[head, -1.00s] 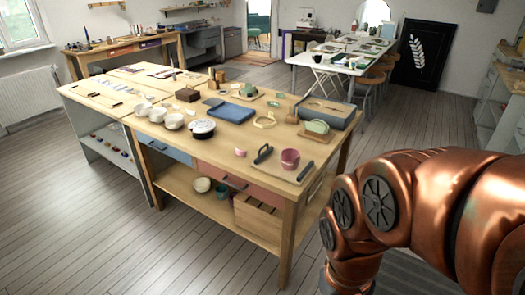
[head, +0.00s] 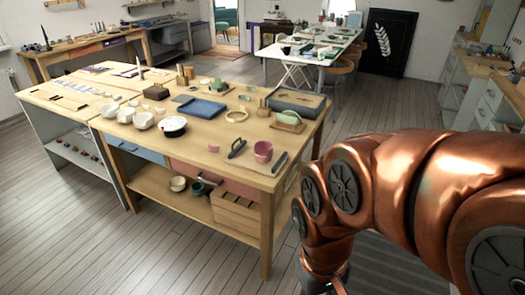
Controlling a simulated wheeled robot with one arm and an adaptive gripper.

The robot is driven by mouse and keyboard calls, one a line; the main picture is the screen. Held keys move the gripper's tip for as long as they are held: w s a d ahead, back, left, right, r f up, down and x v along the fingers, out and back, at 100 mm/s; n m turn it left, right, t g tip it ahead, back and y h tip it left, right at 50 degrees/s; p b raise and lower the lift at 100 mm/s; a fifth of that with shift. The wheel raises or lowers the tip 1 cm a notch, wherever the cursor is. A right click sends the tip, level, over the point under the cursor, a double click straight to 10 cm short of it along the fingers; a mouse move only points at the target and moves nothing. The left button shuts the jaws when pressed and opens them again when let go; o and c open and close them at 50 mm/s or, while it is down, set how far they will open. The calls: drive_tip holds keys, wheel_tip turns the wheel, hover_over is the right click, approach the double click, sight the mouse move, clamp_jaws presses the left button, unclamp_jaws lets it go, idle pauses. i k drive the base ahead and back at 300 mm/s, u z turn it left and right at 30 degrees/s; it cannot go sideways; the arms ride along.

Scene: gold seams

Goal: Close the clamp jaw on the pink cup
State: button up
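The pink cup (head: 263,151) stands upright near the front right corner of the wooden workbench (head: 215,158). A dark clamp part (head: 237,148) stands just left of the cup, with a gap between them. A dark bar (head: 279,161) lies close to the cup's right side; I cannot tell whether it touches. My copper arm fills the right side of the picture and bends down to the bottom edge, right of the bench. My gripper's fingers are out of the picture.
A small pink bowl (head: 214,148), white bowls (head: 143,121), a black-and-white lidded pot (head: 173,127), a wooden ring (head: 236,115) and a blue tray (head: 202,108) share the bench. Floor (head: 150,250) in front is clear.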

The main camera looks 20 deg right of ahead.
sight(244, 143)
drive_tip(key=z, duration=0.05)
drive_tip(key=k, duration=0.55)
drive_tip(key=u, duration=0.4)
drive_tip(key=i, duration=1.4)
drive_tip(key=z, duration=0.65)
